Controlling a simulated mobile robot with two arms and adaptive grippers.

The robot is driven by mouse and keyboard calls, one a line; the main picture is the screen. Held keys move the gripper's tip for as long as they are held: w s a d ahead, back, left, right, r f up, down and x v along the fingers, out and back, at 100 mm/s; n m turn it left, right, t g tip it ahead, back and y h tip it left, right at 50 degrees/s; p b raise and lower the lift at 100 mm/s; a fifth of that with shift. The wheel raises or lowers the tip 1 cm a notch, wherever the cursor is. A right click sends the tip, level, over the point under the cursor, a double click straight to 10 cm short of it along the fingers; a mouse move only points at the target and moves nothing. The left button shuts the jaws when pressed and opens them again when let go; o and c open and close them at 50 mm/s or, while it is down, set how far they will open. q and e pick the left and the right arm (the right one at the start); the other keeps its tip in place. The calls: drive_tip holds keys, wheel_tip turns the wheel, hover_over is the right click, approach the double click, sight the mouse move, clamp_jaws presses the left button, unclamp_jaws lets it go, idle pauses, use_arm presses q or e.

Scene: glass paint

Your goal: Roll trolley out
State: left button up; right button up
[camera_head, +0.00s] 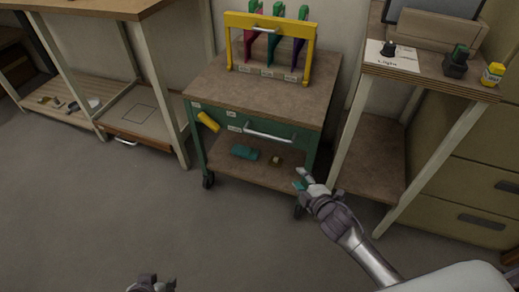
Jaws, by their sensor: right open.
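The trolley (210,88) stands between two wooden benches, with a brown top, green frame and dark casters on the grey floor. A silver bar handle (270,135) runs across its green front. My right gripper (301,179) is open and empty in front of the trolley's lower right corner, below and to the right of the handle. It overlaps the edge of the lower shelf in the picture; I cannot tell whether it touches. My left gripper (151,283) shows only partly at the bottom edge, well away from the trolley, and its fingers are unclear.
A yellow rack (311,52) with coloured tools stands on the trolley top. A yellow item (208,121) is on its front left; a teal item (245,152) lies on its lower shelf. Benches stand close on the left (85,8) and right (440,78). The floor (130,210) in front is clear.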

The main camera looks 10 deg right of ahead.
sight(271, 139)
drive_tip(key=w+a+r+n+t+y+b, duration=0.2)
drive_tip(key=w+a+r+n, duration=0.1)
drive_tip(key=r, duration=0.3)
drive_tip(key=b+x, duration=0.2)
drive_tip(key=x, duration=0.6)
drive_tip(key=shift+a, duration=0.1)
drive_tip(key=shift+h, duration=0.3)
drive_tip(key=b+x, duration=0.1)
drive_tip(key=x, duration=0.4)
drive_tip(key=shift+b, duration=0.35)
use_arm(q)
drive_tip(key=w+d+r+t+h, duration=0.1)
drive_tip(key=w+r+t, duration=0.4)
drive_tip(key=r, duration=0.3)
drive_tip(key=w+d+r+t+h, duration=0.1)
drive_tip(key=w+d+r+t, duration=0.1)
drive_tip(key=w+r+t, duration=0.3)
drive_tip(key=shift+d+r+t+h, duration=0.25)
drive_tip(key=shift+r+t+h, duration=0.05)
drive_tip(key=shift+r, duration=1.6)
use_arm(e)
drive_tip(key=shift+w, duration=0.3)
clamp_jaws()
